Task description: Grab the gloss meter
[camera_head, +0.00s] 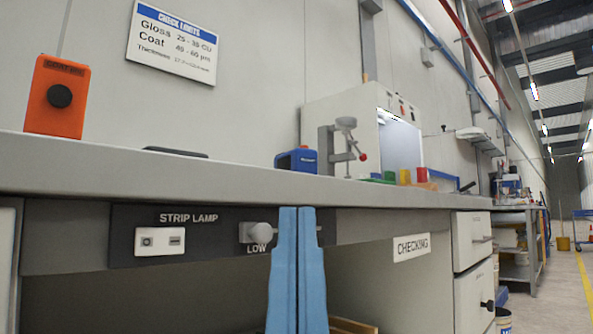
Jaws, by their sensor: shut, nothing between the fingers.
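One is a blue device (297,160) with a small label, near the bench's front edge at the middle. The other is an upright orange device (57,95) with a black round knob, at the far left. My gripper (298,209) shows as two blue fingers pointing up, side by side, shut and empty. The fingertips are below the bench top, in front of the strip lamp panel, and appear apart from both devices.
The grey bench top (130,160) sits above a strip lamp panel (195,235) with a knob (258,232). Behind the blue device are a clamp stand (343,145) and a lit white cabinet (400,145). Coloured blocks (405,176) stand to the right. A flat dark item (176,152) lies left.

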